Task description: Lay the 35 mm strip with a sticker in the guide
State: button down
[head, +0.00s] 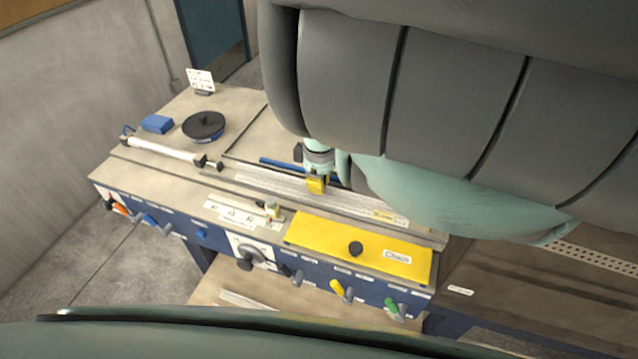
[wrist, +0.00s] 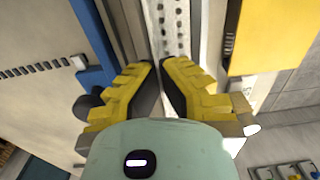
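My gripper (head: 316,185), with yellow ribbed fingers, points down at the long pale strip on the bench. In the wrist view its fingertips (wrist: 159,62) are close together over a pale perforated strip (wrist: 168,30). I cannot tell whether they pinch it or hover just above it. My gripper hides part of the strip. I cannot tell whether the strip lies fully in the guide.
A yellow cover plate (head: 320,238) with a black knob is in front of the strip. A blue bar (head: 285,164) lies behind it. A white cylinder (head: 160,148), black disc (head: 203,125) and blue block (head: 157,124) are at left. Coloured levers (head: 342,291) line the front panel.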

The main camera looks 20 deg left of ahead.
jog(key=c, duration=1.1)
grip_release()
jog(key=shift+o, duration=0.2)
jog(key=shift+r+p, duration=2.45)
jog(key=shift+r, duration=0.65)
jog(key=shift+f, duration=0.1)
